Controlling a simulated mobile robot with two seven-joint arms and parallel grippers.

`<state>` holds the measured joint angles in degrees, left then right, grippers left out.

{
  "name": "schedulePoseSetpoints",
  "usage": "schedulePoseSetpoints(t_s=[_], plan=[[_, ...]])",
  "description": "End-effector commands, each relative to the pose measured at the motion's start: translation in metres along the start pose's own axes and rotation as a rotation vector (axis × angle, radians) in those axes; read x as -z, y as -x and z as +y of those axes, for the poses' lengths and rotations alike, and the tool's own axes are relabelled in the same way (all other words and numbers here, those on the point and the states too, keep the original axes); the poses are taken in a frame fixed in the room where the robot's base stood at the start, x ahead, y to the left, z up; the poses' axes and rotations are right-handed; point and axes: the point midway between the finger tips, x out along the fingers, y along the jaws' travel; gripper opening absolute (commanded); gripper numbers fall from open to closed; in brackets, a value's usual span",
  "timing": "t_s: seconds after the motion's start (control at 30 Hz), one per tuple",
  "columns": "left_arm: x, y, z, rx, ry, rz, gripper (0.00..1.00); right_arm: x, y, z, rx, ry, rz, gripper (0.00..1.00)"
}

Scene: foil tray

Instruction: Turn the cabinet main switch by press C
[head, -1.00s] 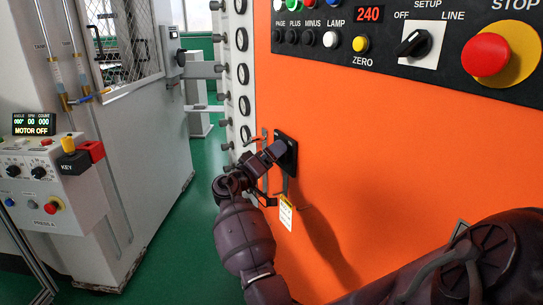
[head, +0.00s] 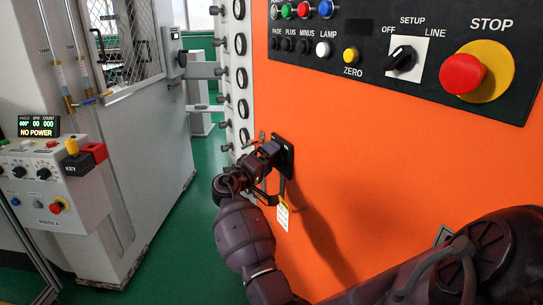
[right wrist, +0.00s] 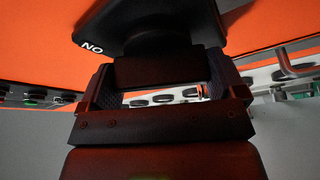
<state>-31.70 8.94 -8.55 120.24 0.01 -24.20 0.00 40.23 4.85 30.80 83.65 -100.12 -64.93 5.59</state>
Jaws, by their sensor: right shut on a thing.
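The cabinet main switch is a black plate (head: 287,153) with a black handle on the side of the orange cabinet, left of centre in the head view. My right gripper (head: 269,153) is at the plate, shut on the switch handle. In the right wrist view the dark handle (right wrist: 168,68) lies between the two fingers of my right gripper (right wrist: 162,80), under the black plate with white letters "NO" (right wrist: 92,45). Most of the handle is hidden by the gripper in the head view. My left gripper is not in view.
A yellow-and-white tag (head: 283,214) hangs below the switch. The orange panel (head: 400,150) carries a black control strip with a red STOP button (head: 462,73). A press console (head: 50,185) at left reads "NO POWER" (head: 39,132). Green floor is clear between.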

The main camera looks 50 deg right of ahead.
Motion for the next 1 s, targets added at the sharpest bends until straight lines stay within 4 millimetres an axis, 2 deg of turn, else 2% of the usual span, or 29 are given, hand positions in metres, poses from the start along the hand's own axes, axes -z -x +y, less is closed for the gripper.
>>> schedulePoseSetpoints(t_s=[0.03, 0.3, 0.77, 1.0], plan=[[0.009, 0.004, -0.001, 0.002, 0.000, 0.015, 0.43, 0.003, -0.001, 0.007, 0.017, 0.034, 0.000, 0.66], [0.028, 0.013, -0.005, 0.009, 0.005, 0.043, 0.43, 0.003, -0.001, 0.007, 0.116, 0.272, 0.001, 0.66], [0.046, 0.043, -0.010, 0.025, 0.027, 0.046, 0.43, 0.003, -0.001, 0.006, 0.283, 0.681, 0.000, 0.66], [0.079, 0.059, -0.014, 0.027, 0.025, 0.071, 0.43, 0.002, -0.001, 0.004, 0.364, 0.879, -0.001, 0.66]])
